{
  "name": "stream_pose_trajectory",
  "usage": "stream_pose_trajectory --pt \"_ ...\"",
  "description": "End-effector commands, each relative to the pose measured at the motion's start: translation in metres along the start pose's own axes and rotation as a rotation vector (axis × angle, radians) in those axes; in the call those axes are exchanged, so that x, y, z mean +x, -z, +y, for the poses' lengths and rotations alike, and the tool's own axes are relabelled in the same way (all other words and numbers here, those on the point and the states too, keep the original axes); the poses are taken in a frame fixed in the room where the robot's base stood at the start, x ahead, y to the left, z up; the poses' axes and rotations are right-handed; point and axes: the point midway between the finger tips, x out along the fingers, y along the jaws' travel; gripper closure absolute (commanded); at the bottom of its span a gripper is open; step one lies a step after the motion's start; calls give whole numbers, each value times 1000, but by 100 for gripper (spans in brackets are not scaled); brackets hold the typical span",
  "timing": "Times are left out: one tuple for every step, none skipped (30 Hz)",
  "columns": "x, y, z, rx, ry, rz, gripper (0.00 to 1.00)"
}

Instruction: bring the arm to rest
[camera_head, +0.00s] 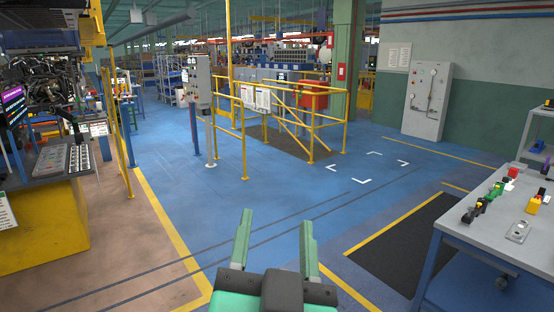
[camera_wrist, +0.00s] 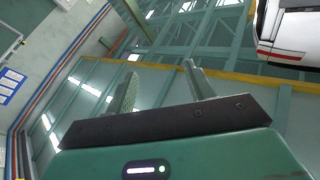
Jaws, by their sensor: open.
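My gripper (camera_head: 275,240) shows at the bottom middle of the head view, with its two green fingers pointing up and spread well apart. Nothing is between the fingers. In the wrist view, my gripper (camera_wrist: 160,88) is also open and empty. Behind it are the roof beams and windows, so the wrist camera looks upward. The gripper stands over open blue floor and touches nothing.
A grey table (camera_head: 478,232) with small tools stands at the right. A dark mat (camera_head: 405,250) lies beside it. Yellow railings (camera_head: 313,125) stand ahead. A workstation with a yellow base (camera_head: 45,228) is at the left. The blue floor (camera_head: 270,195) between is clear.

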Motion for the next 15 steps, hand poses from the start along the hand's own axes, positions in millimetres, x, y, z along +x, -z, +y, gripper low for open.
stream_pose_trajectory --pt "-22 24 -1 -70 22 80 46" --pt "-36 39 -4 -114 38 131 46" --pt "-55 57 -7 -171 54 196 46" --pt "-69 70 -10 -213 64 244 46" --pt "-84 83 -13 -253 71 291 46" --pt "-70 115 -23 -253 73 288 46" --pt "-64 128 -27 -249 74 284 46" --pt "-59 140 -30 -247 74 283 46" --pt "-54 155 -35 -246 74 282 46" --pt "-49 167 -38 -244 74 281 46" --pt "-45 179 -42 -243 75 280 46" --pt "-39 197 -46 -242 75 280 46" --pt "-34 210 -50 -241 75 279 46" --pt "-29 224 -54 -240 76 278 46" --pt "-22 243 -59 -238 76 278 46"
